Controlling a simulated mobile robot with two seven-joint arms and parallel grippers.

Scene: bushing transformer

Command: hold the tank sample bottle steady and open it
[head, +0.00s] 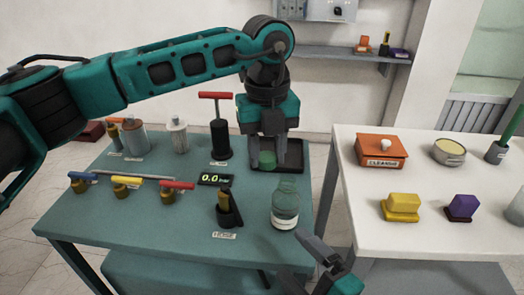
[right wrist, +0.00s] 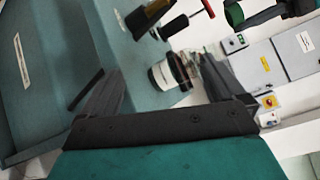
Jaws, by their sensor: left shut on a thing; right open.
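The sample bottle (head: 285,208), greenish glass with a pale label, stands upright near the front right of the green table. No green lid shows on its neck. My left gripper (head: 268,150) points down, shut on a green cap (head: 267,160) above the black tray (head: 292,157), behind and apart from the bottle. The cap also shows in the right wrist view (right wrist: 234,14). My right gripper (head: 306,262) is open and empty at the table's front right corner. In the right wrist view the bottle (right wrist: 166,75) appears beyond and between its fingers, not touching them.
A red-handled black pump (head: 220,138) and a small display (head: 215,179) stand left of the tray. A dark holder (head: 228,210) is left of the bottle. Several valves line the left. A white table (head: 350,160) stands right, across a gap.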

